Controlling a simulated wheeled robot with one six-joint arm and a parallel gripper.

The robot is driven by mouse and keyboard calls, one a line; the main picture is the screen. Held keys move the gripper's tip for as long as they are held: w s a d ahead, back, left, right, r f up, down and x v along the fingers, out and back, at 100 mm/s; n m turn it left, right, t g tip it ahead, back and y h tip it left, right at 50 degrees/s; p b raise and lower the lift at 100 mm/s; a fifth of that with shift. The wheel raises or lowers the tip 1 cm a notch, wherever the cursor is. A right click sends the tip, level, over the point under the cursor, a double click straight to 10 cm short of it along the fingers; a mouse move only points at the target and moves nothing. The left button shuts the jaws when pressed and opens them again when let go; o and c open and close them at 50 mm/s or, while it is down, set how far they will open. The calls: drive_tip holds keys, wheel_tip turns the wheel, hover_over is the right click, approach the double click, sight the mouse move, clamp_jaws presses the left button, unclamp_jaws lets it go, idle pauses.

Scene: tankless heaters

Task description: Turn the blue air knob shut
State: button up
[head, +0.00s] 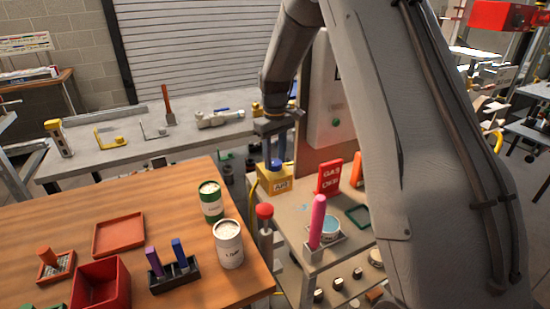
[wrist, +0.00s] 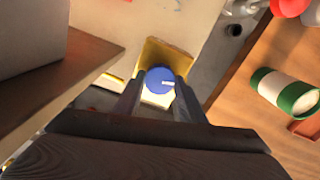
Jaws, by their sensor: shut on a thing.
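The blue air knob (wrist: 160,80) is round with a pale mark on its face, and it sits on a yellow box. In the head view the blue knob (head: 276,164) shows on top of the yellow box (head: 275,181), which is labelled AIR. My gripper (head: 276,150) comes down on the knob from above. In the wrist view my gripper (wrist: 159,92) has one finger on each side of the knob and is shut on it. The pale mark points to the right in the wrist view. The fingertips partly hide the knob's sides.
A red GAS sign block (head: 330,176), a pink upright handle (head: 317,220) and a red-topped post (head: 265,212) stand near the yellow box. A wooden table (head: 180,205) with cans and trays lies to the left. A grey heater cabinet (head: 325,100) stands behind.

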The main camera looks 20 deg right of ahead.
drive_tip(key=m, duration=0.4)
drive_tip(key=shift+m, duration=0.3)
drive_tip(key=m, duration=1.1)
drive_tip(key=shift+r, duration=0.1)
drive_tip(key=m, duration=0.4)
drive_tip(key=shift+w+m, duration=0.1)
drive_tip(key=shift+m, duration=0.2)
drive_tip(key=o, duration=1)
drive_tip(key=shift+o, duration=0.2)
